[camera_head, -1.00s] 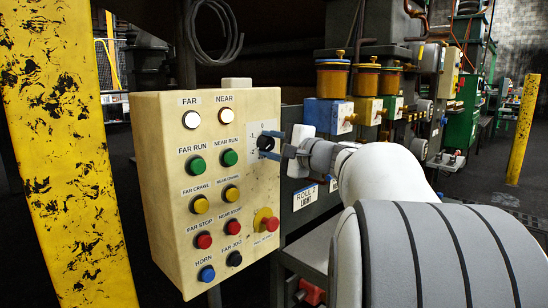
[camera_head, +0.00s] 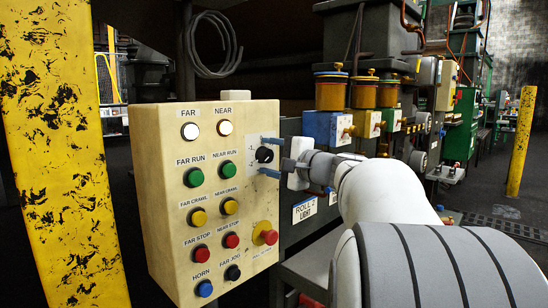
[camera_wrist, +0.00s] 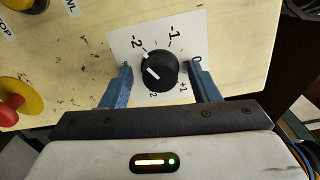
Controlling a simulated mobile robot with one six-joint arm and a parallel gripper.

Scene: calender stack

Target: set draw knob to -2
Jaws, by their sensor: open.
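The draw knob (camera_head: 264,155) is a round black knob on a white dial plate at the upper right of the cream control panel. In the wrist view the knob (camera_wrist: 160,72) sits mid-frame, with -2, -1, 0, +1 and a 2 around it. A white line on its face lies left of centre, slanting towards the -2 side; its exact mark is hard to tell. My gripper (camera_head: 270,156) is open, one blue finger above the knob and one below in the head view. In the wrist view my gripper (camera_wrist: 160,66) has a finger on either side, both with gaps to the knob.
A yellow scratched post (camera_head: 65,150) stands at left. Gauges and boxes line the machine to the right.

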